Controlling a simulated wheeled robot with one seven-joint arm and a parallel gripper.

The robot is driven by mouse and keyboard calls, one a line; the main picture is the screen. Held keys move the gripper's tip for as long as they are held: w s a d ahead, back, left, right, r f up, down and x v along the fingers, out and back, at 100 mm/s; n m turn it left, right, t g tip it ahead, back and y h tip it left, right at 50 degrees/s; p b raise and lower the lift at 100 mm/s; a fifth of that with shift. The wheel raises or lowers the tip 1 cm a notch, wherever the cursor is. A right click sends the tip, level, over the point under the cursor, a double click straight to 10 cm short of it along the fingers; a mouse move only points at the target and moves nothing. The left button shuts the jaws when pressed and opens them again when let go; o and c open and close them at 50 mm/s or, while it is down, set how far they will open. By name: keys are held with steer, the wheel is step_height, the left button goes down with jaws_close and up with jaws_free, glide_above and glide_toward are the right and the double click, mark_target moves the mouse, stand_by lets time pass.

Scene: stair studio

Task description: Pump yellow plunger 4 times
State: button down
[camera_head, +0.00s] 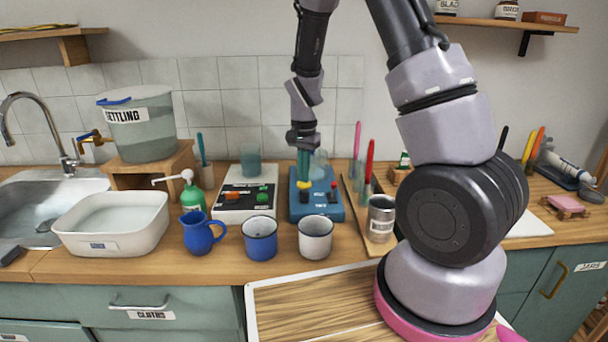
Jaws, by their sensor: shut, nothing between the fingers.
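The yellow plunger (302,185) is a small yellow cap on top of a blue box-shaped device (317,211) on the counter. A red knob (333,184) sits to its right on the same device. My gripper (304,174) points straight down with its teal fingers shut and empty. Its fingertips are right above the yellow plunger; whether they touch it I cannot tell. The fingers hide part of the device's back and the glass behind.
A blue mug (260,240) and a white mug (315,238) stand in front. A metal can (381,219) and upright red and pink sticks are to the right.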

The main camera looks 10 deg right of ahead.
steer(key=shift+f, duration=0.4)
steer(key=shift+r, duration=5.05)
steer(key=s+d+r+n+t+y, duration=0.1)
steer(key=s+d+r+t, duration=0.1)
steer(key=s+r, duration=0.35)
steer(key=s+d+r+n+t+y, duration=0.1)
steer(key=s+r, duration=0.1)
steer(key=r, duration=0.6)
steer(key=s+d+r+n+t, duration=0.1)
steer(key=s+r+t, duration=0.1)
steer(key=s+r, duration=0.2)
steer(key=s+d+r+n+t, duration=0.1)
steer(key=s+r, duration=0.3)
steer(key=s, duration=0.4)
steer(key=shift+s+d+t, duration=0.4)
steer(key=shift+t, duration=0.2)
steer(key=shift+w+r, duration=0.1)
